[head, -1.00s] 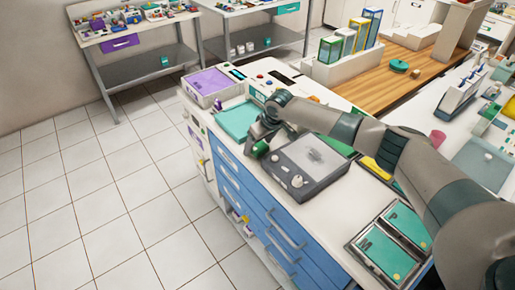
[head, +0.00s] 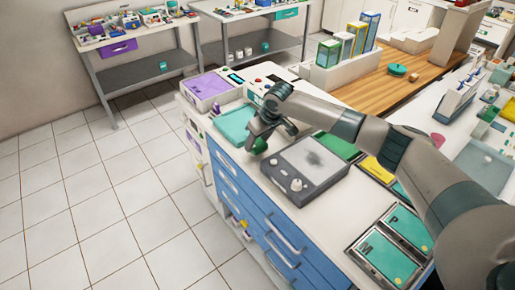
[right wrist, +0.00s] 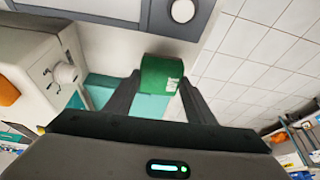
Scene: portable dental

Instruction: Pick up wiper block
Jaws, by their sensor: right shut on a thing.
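The wiper block, a small green block (right wrist: 162,76) with a pale label, sits between the two dark fingers of my right gripper (right wrist: 156,88) in the right wrist view. In the head view my right gripper (head: 263,138) points down at the counter's front edge, shut on the green block (head: 259,146), which is partly hidden by the fingers. I cannot tell whether the block is clear of the counter. My left gripper is not in view.
A turquoise tray (head: 233,124) lies just behind and left of my right gripper. A grey device (head: 310,162) with a white knob stands to its right. A purple-topped box (head: 207,88) is at the counter's far left. Blue drawers (head: 258,210) front the counter.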

